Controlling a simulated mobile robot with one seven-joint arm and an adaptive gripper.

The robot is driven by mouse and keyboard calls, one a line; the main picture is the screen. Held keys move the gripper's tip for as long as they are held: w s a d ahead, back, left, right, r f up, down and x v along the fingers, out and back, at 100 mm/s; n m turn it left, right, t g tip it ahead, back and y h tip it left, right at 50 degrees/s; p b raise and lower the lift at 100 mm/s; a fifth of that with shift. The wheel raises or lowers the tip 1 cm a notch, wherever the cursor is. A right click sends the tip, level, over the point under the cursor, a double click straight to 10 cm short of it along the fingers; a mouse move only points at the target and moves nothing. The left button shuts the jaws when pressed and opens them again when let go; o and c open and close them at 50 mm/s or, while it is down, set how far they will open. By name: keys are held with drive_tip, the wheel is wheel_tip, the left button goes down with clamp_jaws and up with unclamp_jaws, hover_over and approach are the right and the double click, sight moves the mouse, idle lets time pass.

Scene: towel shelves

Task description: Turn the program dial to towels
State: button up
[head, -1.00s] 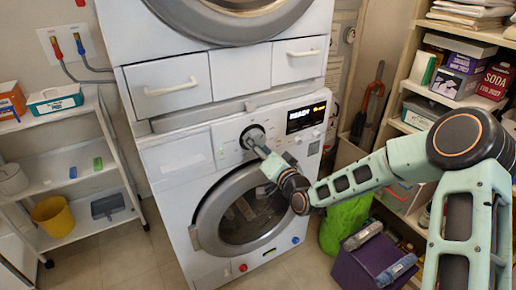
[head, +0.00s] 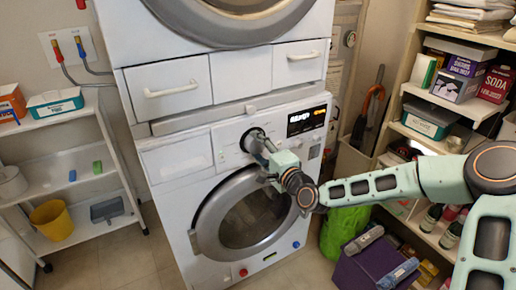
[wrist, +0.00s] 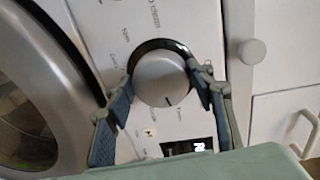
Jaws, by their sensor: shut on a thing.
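The program dial (wrist: 160,78) is a round silver-grey knob on the white front of the lower machine (head: 165,165). My gripper (wrist: 163,85) is shut on the dial, with one finger on each side of it in the wrist view. A dark mark on the dial points to the bottom of that picture, slightly right. Small program labels ring the dial, too blurred to read surely. In the head view my gripper (head: 262,145) reaches the dial from the lower right and hides part of it. The lit display (head: 306,120) is right of the dial; its text is not legible.
The round door (head: 247,220) is below the dial and looks closed. A drawer handle (head: 172,90) juts out above. A white cart (head: 70,160) stands left, supply shelves (head: 470,105) right. A purple box (head: 365,265) is on the floor at lower right.

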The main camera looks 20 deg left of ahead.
idle(0.3)
drive_tip(key=o, duration=1.2)
drive_tip(key=v, duration=1.2)
